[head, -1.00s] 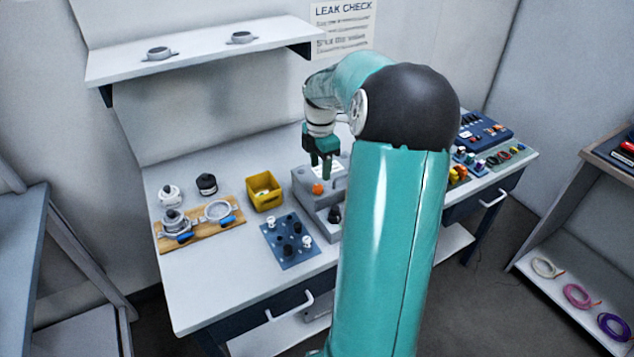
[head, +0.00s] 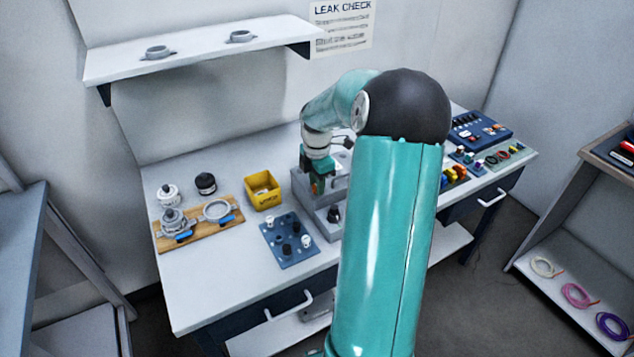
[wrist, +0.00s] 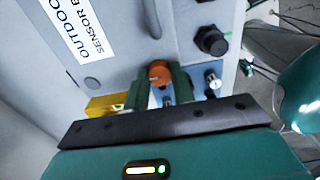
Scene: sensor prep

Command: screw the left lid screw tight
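The grey sensor box (head: 309,201) stands on the bench; its label shows in the wrist view (wrist: 80,27). An orange screw knob (wrist: 160,72) sits on the box, and a bit of orange shows in the head view (head: 317,186). My gripper (wrist: 160,82) is down at this knob, one green finger on each side of it. The fingers are very close to the knob's sides; I cannot tell whether they press on it. The fingers hide part of the knob in the head view. A black knob (wrist: 211,41) is on the box's right part.
A yellow bin (head: 263,191) and a blue mat (head: 283,252) with black and white knobs are left of the box. A wooden board (head: 178,243) with round housings lies further left. A wall shelf (head: 200,56) hangs behind. The bench front left is clear.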

